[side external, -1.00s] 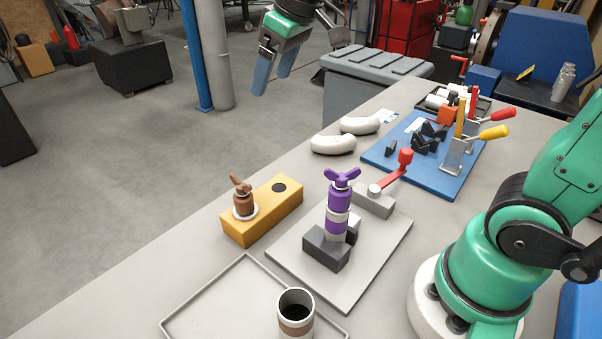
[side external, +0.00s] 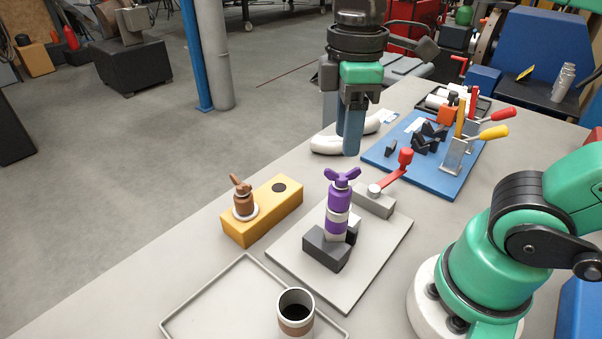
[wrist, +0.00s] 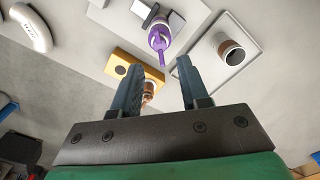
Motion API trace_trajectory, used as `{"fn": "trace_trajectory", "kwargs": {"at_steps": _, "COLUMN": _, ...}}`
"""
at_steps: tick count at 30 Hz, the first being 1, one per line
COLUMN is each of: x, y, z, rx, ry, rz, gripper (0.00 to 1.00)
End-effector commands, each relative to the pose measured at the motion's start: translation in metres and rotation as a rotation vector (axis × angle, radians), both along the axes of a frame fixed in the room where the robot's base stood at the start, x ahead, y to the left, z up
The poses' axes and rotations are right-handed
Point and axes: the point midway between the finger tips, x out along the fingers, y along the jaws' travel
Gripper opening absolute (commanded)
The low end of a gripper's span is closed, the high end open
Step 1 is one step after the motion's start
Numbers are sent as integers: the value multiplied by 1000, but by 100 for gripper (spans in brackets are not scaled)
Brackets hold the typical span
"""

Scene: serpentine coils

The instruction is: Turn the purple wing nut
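The purple wing nut (side external: 342,175) sits on top of an upright purple and white cylinder (side external: 338,212), held in a dark grey block on a light grey plate (side external: 372,268). My gripper (side external: 349,148) points down above and behind the wing nut in the side view, apart from it. In the wrist view my gripper (wrist: 158,75) is open, with a clear gap between its two blue-grey fingers. The purple wing nut (wrist: 158,42) shows there just beyond the fingertips, between them. Nothing is held.
A yellow block (side external: 262,212) with a brown winged fitting (side external: 243,197) stands left of the plate. A red-handled crank (side external: 404,160) stands close behind the wing nut. A cup (side external: 296,312) sits on a tray (side external: 205,297) in front. White curved pipes (side external: 328,145) lie behind.

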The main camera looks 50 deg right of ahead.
Motion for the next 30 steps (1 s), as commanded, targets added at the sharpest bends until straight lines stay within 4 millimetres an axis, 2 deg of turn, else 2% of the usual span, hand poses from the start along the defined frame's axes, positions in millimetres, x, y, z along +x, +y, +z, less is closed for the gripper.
{"fn": "trace_trajectory", "kwargs": {"at_steps": 10, "x": 1, "y": 0, "z": -42, "rx": 1, "ry": -3, "rz": -3, "gripper": 39}}
{"fn": "trace_trajectory", "kwargs": {"at_steps": 21, "x": 1, "y": 0, "z": -49, "rx": 1, "ry": -3, "rz": -5, "gripper": 39}}
{"fn": "trace_trajectory", "kwargs": {"at_steps": 22, "x": 1, "y": 0, "z": -49, "rx": 2, "ry": -4, "rz": -5, "gripper": 37}}
{"fn": "trace_trajectory", "kwargs": {"at_steps": 26, "x": 1, "y": 0, "z": -49, "rx": 2, "ry": -4, "rz": -5, "gripper": 0}}
{"fn": "trace_trajectory", "kwargs": {"at_steps": 30, "x": 1, "y": 0, "z": -49, "rx": 2, "ry": -4, "rz": -5, "gripper": 0}}
